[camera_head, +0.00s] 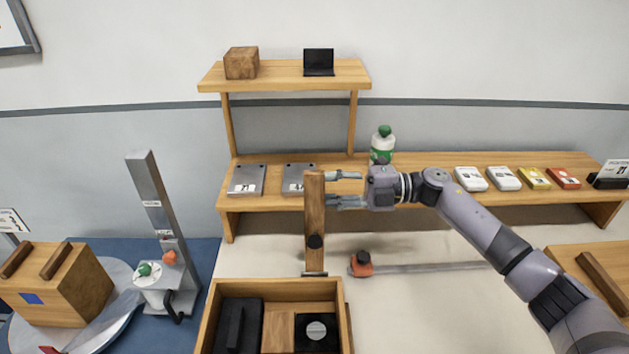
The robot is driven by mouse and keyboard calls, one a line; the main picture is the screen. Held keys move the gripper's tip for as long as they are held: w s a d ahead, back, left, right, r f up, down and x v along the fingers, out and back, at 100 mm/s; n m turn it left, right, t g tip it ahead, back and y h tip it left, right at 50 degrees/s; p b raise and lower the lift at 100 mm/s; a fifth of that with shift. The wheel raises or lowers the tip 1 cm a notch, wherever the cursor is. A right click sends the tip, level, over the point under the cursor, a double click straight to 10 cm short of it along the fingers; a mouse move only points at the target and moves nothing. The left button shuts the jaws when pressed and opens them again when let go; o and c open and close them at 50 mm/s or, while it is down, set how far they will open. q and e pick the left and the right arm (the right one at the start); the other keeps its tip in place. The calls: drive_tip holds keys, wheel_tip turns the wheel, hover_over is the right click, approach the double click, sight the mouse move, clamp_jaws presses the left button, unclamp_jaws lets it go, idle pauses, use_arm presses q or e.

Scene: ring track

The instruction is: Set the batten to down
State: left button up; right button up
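The batten (315,210) is a narrow wooden bar standing upright in the middle of the view, with a dark round knob (315,242) on its lower part. Its lower end is just behind the open wooden box. My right gripper (338,188) comes in from the right at the batten's upper part. Its two fingers are spread apart with a gap between them, and their tips are close to the batten's right edge. I cannot tell whether they touch it. My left gripper is not in view.
The wooden box (213,318) in front holds dark items. An orange-ended grey bar (430,267) lies to the right. Behind, a bench (430,160) carries grey plates, a green-capped bottle (382,145) and several small boxes. A grey post (160,205) stands at left.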

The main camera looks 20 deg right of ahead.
drive_tip(key=shift+x, duration=1.3)
drive_tip(key=shift+c, duration=0.3)
clamp_jaws()
